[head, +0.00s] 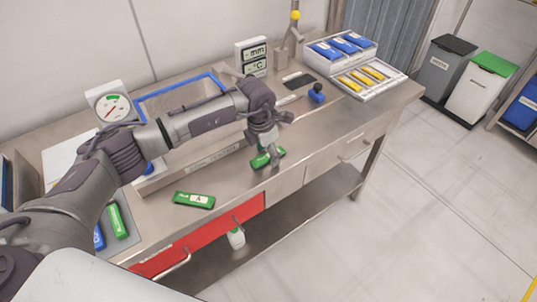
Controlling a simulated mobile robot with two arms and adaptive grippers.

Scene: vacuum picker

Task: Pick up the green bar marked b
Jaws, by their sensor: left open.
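A green bar (277,155) lies on the steel bench near its front edge. My left gripper (270,154) is right over this bar, pointing down, with its fingers open at the bar. The fingers hide part of the bar, and I cannot read a mark on it. A second green bar (194,200) with a white label lies on the bench further left; its letter looks like an A but is small. A third green bar (117,221) lies on a grey mat at the left, beside a blue item. My right gripper is not in view.
A blue-rimmed steel tray (222,77) stands behind the arm, with a dial gauge (113,101) to its left. A white box of blue and yellow bars (367,54) stands at the back right. A red drawer (213,230) is below the bench front.

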